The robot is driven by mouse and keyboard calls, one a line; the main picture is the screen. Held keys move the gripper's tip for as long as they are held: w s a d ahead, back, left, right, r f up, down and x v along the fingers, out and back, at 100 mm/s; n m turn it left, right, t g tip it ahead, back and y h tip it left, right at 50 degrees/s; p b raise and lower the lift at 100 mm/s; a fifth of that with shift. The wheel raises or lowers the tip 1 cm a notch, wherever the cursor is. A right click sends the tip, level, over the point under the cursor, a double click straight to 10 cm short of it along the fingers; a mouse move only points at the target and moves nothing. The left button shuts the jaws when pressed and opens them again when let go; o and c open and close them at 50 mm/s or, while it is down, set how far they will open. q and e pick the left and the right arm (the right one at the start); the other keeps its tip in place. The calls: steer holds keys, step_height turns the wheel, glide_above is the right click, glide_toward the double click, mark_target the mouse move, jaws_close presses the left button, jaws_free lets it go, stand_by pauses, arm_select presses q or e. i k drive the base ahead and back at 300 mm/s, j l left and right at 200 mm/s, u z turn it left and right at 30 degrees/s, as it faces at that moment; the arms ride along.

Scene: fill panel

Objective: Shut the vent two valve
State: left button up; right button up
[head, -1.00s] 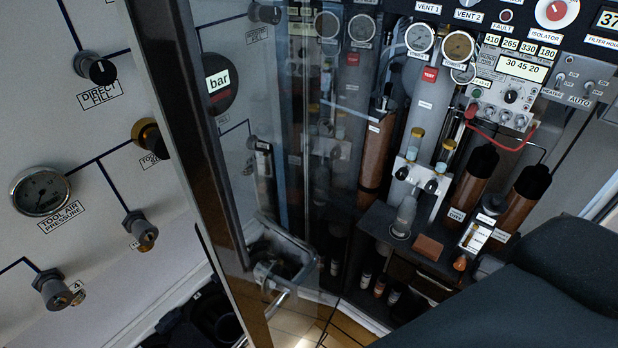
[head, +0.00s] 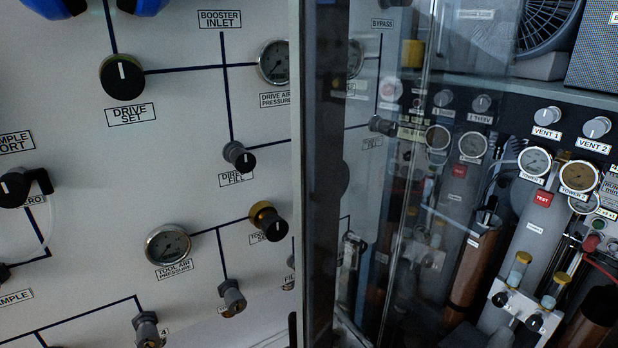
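The vent two valve is a pale grey round knob (head: 597,127) above the label "VENT 2" at the right edge of the head view, on a dark strip. A matching vent one knob (head: 548,116) is just left of it, above the label "VENT 1". Whether the vent two valve is open or shut cannot be told. Neither of my grippers is in the head view.
A glass door with a dark frame (head: 325,190) stands between the left panel and the cabinet, and its glass reflects the cabinet. The white panel carries a drive set knob (head: 122,77) and a tool air pressure gauge (head: 168,245). Gauges and cylinders stand below the vent knobs.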

mark_target(594, 129)
steer(key=k+l+z, duration=0.1)
steer(key=l+z, duration=0.25)
steer(key=k+l+z, duration=0.1)
steer(key=z, duration=0.3)
steer(key=l+z, duration=0.35)
steer(key=k+l, duration=0.05)
steer(key=l, duration=0.05)
